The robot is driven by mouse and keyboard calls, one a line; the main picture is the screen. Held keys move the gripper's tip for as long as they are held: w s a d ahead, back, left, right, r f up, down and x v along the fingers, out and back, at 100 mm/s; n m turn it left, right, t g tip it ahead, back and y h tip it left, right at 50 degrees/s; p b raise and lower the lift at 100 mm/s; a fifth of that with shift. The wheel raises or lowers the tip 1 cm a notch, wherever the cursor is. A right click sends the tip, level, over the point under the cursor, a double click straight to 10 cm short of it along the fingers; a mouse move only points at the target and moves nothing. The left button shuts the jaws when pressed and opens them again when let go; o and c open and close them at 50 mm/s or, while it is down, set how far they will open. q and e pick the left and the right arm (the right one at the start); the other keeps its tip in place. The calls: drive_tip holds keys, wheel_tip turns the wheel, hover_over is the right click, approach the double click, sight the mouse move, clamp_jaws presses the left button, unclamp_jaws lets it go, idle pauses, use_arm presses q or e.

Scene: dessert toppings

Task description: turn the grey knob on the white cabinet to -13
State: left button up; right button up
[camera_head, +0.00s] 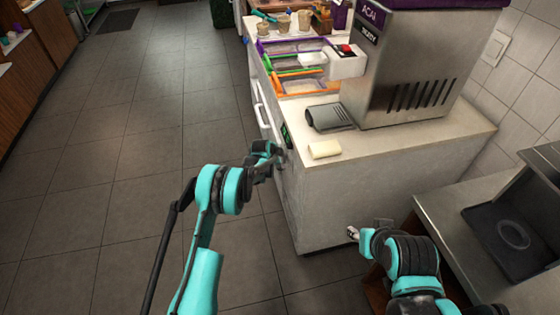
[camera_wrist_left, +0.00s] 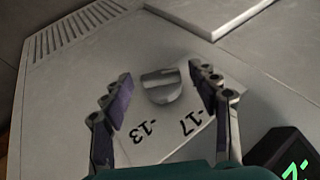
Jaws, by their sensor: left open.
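The grey knob (camera_wrist_left: 161,84) is a short half-round piece on the front of the white cabinet (camera_wrist_left: 90,75), in the left wrist view. Below it is a pale label plate with "-13" (camera_wrist_left: 143,131) and "-17" (camera_wrist_left: 189,123), seen upside down. I cannot tell for sure which mark the knob points to. My left gripper (camera_wrist_left: 160,77) is open, one finger on each side of the knob, with gaps visible. In the head view my left gripper (camera_head: 279,153) is at the front of the white cabinet (camera_head: 350,195) and hides the knob. My right gripper (camera_head: 352,232) is low beside the cabinet; its jaws are unclear.
A dark display (camera_wrist_left: 292,150) with green marks sits beside the knob. A cabinet handle (camera_head: 262,117) is farther back. The countertop holds a grey scoop (camera_head: 329,117), a pale block (camera_head: 324,149) and a steel machine (camera_head: 415,65). The tiled floor (camera_head: 110,185) at left is clear.

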use_arm(q)
drive_tip(key=c, duration=1.2)
drive_tip(key=shift+o, duration=0.2)
drive_tip(key=shift+t, duration=0.3)
drive_tip(key=t, duration=0.2)
drive_tip(key=shift+s+d+f+m+t+y, duration=0.1)
drive_tip(key=shift+s+f+m+t+y, duration=0.1)
drive_tip(key=shift+m+t+y, duration=0.15)
drive_tip(key=shift+s+f+m+t+y, duration=0.15)
drive_tip(key=shift+m+t, duration=0.1)
drive_tip(key=shift+t, duration=0.55)
drive_tip(key=shift+w+m+t+y, duration=0.1)
drive_tip(key=shift+m+t, duration=0.1)
drive_tip(key=shift+t, duration=0.55)
